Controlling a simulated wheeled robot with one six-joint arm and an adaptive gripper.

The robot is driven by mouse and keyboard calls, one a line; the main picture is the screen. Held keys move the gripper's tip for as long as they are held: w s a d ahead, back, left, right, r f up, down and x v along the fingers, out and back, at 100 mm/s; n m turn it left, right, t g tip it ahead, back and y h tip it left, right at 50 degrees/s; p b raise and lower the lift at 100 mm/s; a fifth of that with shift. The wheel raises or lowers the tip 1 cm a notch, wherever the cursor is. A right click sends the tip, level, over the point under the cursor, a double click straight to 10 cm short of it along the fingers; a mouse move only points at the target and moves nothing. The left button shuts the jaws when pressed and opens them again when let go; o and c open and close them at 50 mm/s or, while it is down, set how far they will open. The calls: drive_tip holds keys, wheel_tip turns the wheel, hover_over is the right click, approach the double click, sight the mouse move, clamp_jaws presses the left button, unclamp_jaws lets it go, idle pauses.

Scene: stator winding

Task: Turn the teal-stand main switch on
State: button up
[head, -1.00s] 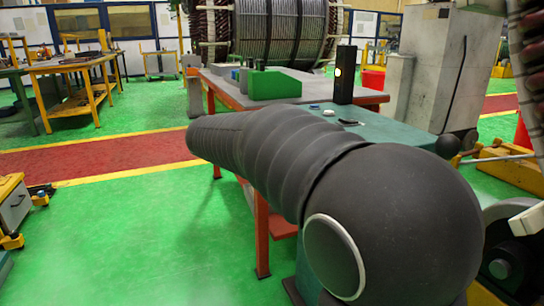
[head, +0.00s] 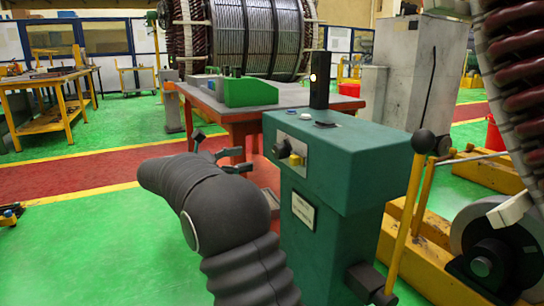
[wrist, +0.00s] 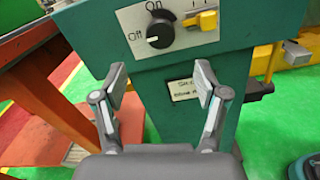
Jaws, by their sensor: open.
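The teal stand (head: 340,160) is at centre right in the head view. Its sloped front has a pale plate with a black round knob, the main switch (head: 281,149). In the wrist view the switch (wrist: 160,33) has "Off" printed at its left and "On" above it. Its pale mark appears to point left, toward "Off". A yellow lever or key (wrist: 207,20) is right of it. My gripper (wrist: 160,78) is open and empty, its fingers spread below the knob and apart from it. In the head view my gripper (head: 220,152) is left of the stand.
A red-legged bench (head: 240,125) with a green block (head: 250,91) stands behind the stand. A ball-topped yellow lever (head: 410,210) is at the stand's right.

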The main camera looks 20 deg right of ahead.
sight(276, 153)
drive_tip(key=d+b, duration=0.1)
drive_tip(key=d, duration=0.9)
drive_tip(key=shift+w, duration=0.15)
drive_tip(key=shift+a, duration=0.1)
drive_tip(key=c, duration=1.2)
